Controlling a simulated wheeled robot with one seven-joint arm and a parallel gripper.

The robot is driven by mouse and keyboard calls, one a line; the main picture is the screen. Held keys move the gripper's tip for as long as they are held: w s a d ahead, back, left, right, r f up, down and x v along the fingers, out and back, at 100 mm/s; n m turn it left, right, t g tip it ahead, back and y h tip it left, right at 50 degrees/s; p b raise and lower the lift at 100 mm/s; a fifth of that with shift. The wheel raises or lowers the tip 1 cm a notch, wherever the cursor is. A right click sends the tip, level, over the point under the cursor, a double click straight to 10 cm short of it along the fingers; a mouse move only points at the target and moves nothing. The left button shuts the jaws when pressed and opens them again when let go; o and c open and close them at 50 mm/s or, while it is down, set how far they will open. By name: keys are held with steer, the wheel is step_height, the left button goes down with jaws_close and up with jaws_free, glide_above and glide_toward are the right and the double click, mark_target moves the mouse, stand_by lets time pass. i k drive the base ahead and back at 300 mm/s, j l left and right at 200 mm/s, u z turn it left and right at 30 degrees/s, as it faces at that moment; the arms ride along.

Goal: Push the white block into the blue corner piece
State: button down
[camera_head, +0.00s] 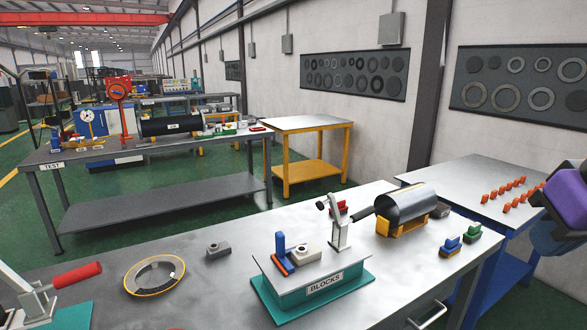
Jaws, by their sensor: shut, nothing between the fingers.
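The white block (310,257) sits on top of the teal and grey stand labelled BLOCKS (325,284), on the near table. The blue corner piece (281,246) stands upright on the same stand, just left of the white block. My gripper is not in view. Only a purple and dark part of my arm shows at the right edge, well away from the stand.
A lever clamp (338,225) rises from the stand's back right. A dark cylinder (405,203) on a yellow cradle lies behind it. Small green and blue pieces (450,246) stand at right. A ring (154,275) and grey block (217,250) lie left. Front right tabletop is clear.

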mark_target(302, 256)
steer(key=i+u, duration=0.3)
steer(key=u, duration=0.2)
steer(key=i+l+u, duration=0.1)
steer(key=i+u, duration=0.2)
steer(key=u, duration=0.2)
steer(key=k+l, duration=0.1)
steer(key=l, duration=0.55)
steer(key=k+l, duration=0.1)
steer(key=l, duration=1.15)
steer(key=k+u, duration=0.05)
